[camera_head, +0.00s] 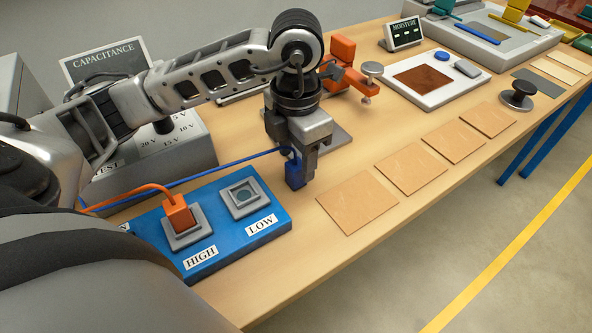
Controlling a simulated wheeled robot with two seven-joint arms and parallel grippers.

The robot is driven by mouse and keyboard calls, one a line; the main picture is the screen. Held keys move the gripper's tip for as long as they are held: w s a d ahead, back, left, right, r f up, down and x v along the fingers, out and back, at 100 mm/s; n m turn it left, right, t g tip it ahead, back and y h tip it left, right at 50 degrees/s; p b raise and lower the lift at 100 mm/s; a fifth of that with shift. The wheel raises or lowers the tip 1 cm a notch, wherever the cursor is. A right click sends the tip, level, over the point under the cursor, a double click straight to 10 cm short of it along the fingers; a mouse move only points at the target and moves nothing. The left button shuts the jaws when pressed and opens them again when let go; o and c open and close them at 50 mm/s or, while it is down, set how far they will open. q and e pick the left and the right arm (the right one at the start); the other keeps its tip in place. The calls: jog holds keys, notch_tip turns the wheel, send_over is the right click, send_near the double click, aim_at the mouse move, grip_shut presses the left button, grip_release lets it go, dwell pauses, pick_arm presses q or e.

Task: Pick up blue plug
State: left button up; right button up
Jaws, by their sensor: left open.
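The blue plug (295,178) is at the fingertips of my left gripper (298,165), and a blue cable runs from it to the left. My left gripper points down, open, with its fingers around the upper part of the plug. The fingers hide part of the plug, and I cannot tell whether they touch it. The blue socket board (222,262) is just left of the plug. Its LOW socket (245,196) is empty, and an orange plug (178,213) sits in its HIGH socket. My right gripper is not in view.
The capacitance tester (165,148) stands behind my left arm. An orange clamp fixture (350,70) is behind the gripper. Several tan square sheets (357,202) lie in a row to the right. A white tray (437,92) and a MOISTURE meter (403,33) stand farther back.

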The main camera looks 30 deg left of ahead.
aim_at(296, 164)
pick_arm(q)
jog(key=shift+f, duration=1.5)
grip_shut()
jog(key=shift+r, duration=0.1)
